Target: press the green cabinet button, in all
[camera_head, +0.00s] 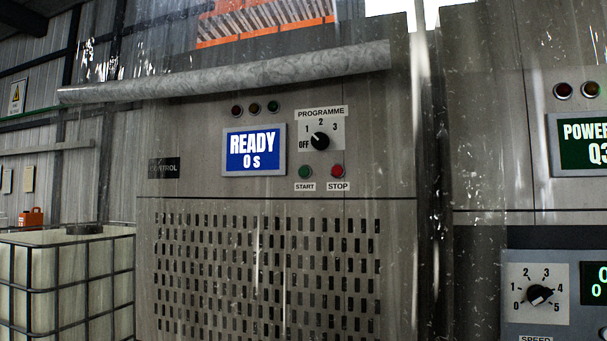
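The green button (305,172) is a small round button on the front of the grey cabinet (215,200), above a label reading START. A red button (337,171) labelled STOP sits just to its right. The programme dial (320,141) above them is black, with positions OFF, 1, 2 and 3; its exact setting is hard to read. The blue display (254,149) to the left reads READY 0 s. Neither of my grippers is in view.
A pale pipe (230,72) crosses the cabinet's upper front. A second cabinet (490,150) on the right has a green display (582,143) and a speed dial (540,295). A caged white tank (65,285) stands at the left. A streaky transparent layer seems to cover the view.

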